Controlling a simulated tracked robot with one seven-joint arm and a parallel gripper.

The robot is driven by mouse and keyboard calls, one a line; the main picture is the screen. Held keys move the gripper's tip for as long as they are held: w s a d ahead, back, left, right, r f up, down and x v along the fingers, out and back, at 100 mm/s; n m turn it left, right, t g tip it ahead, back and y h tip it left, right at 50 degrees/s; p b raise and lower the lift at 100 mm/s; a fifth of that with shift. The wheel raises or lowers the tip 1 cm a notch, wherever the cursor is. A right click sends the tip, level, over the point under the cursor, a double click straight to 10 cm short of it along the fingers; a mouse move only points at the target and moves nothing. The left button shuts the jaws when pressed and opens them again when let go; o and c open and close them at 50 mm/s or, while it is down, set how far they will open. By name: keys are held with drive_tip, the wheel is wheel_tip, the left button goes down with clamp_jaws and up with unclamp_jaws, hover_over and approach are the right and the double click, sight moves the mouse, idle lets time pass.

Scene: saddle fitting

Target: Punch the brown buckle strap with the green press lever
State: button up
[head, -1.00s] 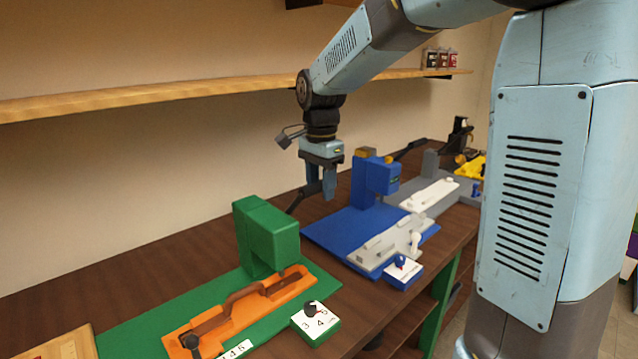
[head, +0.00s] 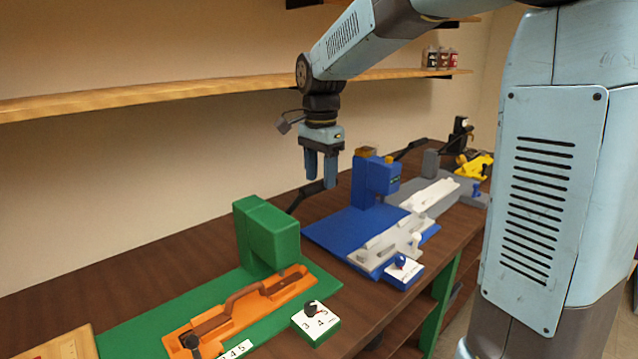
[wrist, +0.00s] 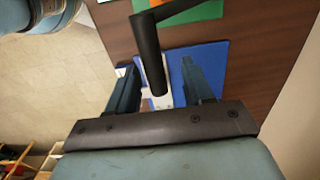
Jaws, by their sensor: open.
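The green press (head: 267,235) stands on a green base plate at the left of the bench. An orange holder (head: 300,282) in front of it bears the brown strap (head: 245,295), which lies along its groove. A dark lever (head: 300,200) rises at the far right side of the green press. My gripper (head: 321,181) is open, pointing down, above and close to the lever's raised end. In the wrist view the lever (wrist: 150,55) appears between the two spread fingers (wrist: 160,75); I cannot tell whether they touch it.
A numbered dial block (head: 316,322) sits at the green plate's front corner. A blue press (head: 374,182) and a grey station (head: 430,165) stand further right. A wooden shelf (head: 200,87) runs along the wall above. Bare bench lies left of the green press.

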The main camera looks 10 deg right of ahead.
drive_tip(key=shift+r, duration=1.5)
drive_tip(key=shift+s+d+r, duration=0.1)
drive_tip(key=shift+d, duration=0.05)
drive_tip(key=s+d+f+n+t, duration=0.1)
drive_tip(key=s+d+n, duration=0.4)
drive_tip(key=s, duration=0.6)
drive_tip(key=s+d+f+n+t, duration=0.1)
drive_tip(key=s+d+n+t, duration=0.3)
drive_tip(key=s, duration=0.7)
drive_tip(key=d+n, duration=0.2)
drive_tip(key=d, duration=0.1)
drive_tip(key=shift+s+d+t, duration=0.15)
drive_tip(key=shift+s+t, duration=0.15)
